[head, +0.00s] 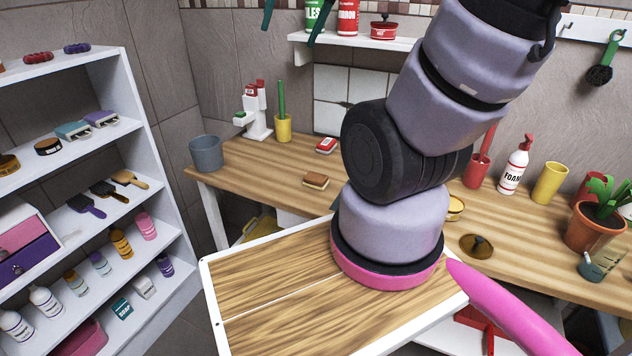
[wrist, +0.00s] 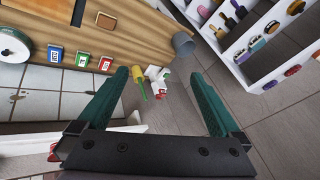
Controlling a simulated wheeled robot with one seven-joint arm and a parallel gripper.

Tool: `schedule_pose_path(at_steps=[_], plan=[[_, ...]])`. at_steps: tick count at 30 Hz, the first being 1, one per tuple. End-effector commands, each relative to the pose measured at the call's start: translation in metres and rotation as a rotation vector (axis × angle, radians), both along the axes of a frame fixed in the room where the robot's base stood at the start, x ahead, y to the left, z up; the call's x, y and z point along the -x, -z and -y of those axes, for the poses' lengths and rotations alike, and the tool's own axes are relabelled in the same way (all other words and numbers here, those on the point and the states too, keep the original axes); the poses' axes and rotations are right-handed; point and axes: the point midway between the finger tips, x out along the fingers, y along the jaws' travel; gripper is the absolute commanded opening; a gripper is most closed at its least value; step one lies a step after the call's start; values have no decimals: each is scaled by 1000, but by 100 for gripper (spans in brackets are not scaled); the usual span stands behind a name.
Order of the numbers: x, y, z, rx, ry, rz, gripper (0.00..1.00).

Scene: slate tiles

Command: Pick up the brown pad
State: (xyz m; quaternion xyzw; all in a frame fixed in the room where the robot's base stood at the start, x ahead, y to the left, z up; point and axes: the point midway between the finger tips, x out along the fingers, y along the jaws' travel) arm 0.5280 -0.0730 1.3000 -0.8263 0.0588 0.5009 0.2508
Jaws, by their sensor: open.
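The brown pad (head: 316,181) lies flat on the wooden counter in the head view, near the counter's front edge and left of my arm. It also shows in the wrist view (wrist: 106,20), near the top edge. My gripper (wrist: 160,77) is open and empty in the wrist view, with its two green fingers wide apart. The pad is beyond the left fingertip and not between the fingers. In the head view, two dark green tips at the top edge look like my fingers, high above the counter.
A wall shelf (head: 300,40) hangs above. A white shelf unit (head: 150,130) stands at the left. The counter around the brown pad is clear.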

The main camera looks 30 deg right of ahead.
Motion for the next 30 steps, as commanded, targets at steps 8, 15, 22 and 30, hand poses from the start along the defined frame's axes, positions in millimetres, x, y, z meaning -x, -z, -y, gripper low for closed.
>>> schedule_pose_path(at_steps=[8,15,22,30], plan=[[-79,78,30,-27,133,-179,100],[-126,170,62,-22,251,-321,100],[-145,273,96,7,360,-451,100],[-143,350,120,40,430,-535,100]])
